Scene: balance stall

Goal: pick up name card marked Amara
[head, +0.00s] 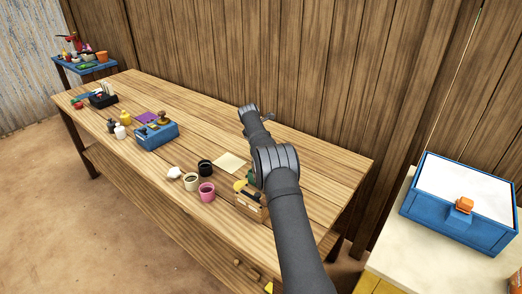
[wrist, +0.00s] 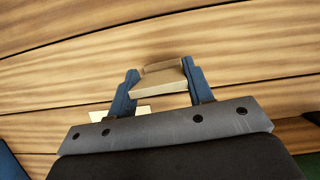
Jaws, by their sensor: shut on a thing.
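In the wrist view my gripper (wrist: 160,86) has its two blue fingers closed on a small folded, tan and cream card (wrist: 160,90), which looks like a tent-shaped name card. No writing on it is readable, so I cannot tell whose name it bears. Planks of the wooden table lie behind it. In the head view my arm reaches over the back of the table, and the held card is hidden there.
A flat pale piece (wrist: 120,114) shows beyond the left finger. On the table (head: 325,170) are a cream sheet (head: 231,162), a pink cup (head: 207,192), a black cup (head: 205,167), a wooden box (head: 250,207) and a blue box (head: 157,137). A blue drawer unit (head: 452,233) stands right.

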